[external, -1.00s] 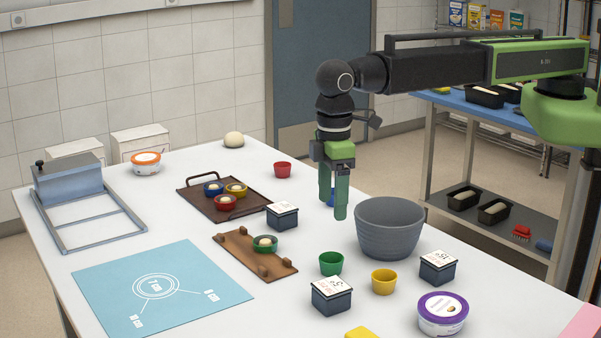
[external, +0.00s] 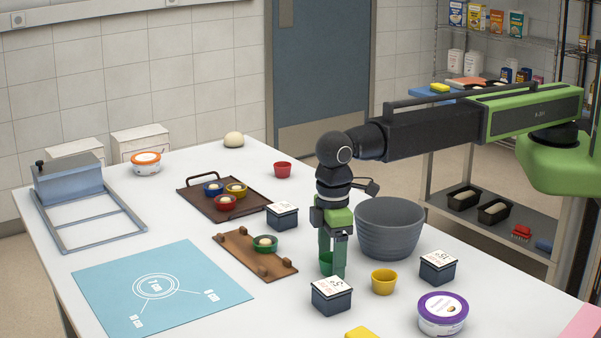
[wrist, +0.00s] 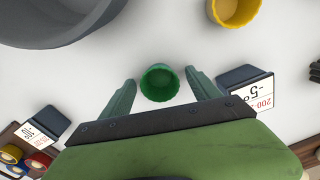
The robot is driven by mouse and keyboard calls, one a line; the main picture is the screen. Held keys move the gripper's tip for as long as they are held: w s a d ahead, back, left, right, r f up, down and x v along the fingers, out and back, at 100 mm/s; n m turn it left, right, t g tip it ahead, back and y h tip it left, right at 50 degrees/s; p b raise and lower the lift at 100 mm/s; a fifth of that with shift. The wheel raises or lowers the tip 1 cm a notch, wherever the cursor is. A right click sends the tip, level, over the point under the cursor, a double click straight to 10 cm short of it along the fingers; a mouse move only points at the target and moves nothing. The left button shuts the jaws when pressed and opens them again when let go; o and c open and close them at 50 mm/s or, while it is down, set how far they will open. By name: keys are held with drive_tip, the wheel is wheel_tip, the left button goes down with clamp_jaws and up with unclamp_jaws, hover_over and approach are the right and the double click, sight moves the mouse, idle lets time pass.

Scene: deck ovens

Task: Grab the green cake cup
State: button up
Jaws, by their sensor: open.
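The empty green cake cup (wrist: 160,83) stands upright on the white table. In the wrist view it lies between the tips of my two green fingers, with a gap on each side. My gripper (wrist: 160,79) is open and holds nothing. In the external view my gripper (external: 333,272) points down over the cup's spot, and its fingers hide most of the cup. Another green cup (external: 265,243), with a dough ball in it, sits on a wooden board (external: 235,247) to the left.
A grey bowl (external: 390,228) stands close behind to the right. A yellow cup (external: 384,282) is to the right. A dark box with a price label (external: 332,296) is just in front. Another labelled box (external: 282,215) stands behind left. A purple-lidded tub (external: 442,313) is front right.

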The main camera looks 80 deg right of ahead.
drive_tip(key=shift+f, duration=0.1)
drive_tip(key=shift+c, duration=0.4)
drive_tip(key=c, duration=1.3)
drive_tip(key=shift+r+p, duration=0.5)
drive_tip(key=shift+p, duration=0.2)
wheel_tip(320, 180, up, 4)
drive_tip(key=p, duration=0.4)
drive_tip(key=w+d+r+p, duration=0.1)
drive_tip(key=d+r+p, duration=0.5)
drive_tip(key=d, duration=0.5)
drive_tip(key=shift+w+d, duration=0.2)
drive_tip(key=shift+d, duration=0.1)
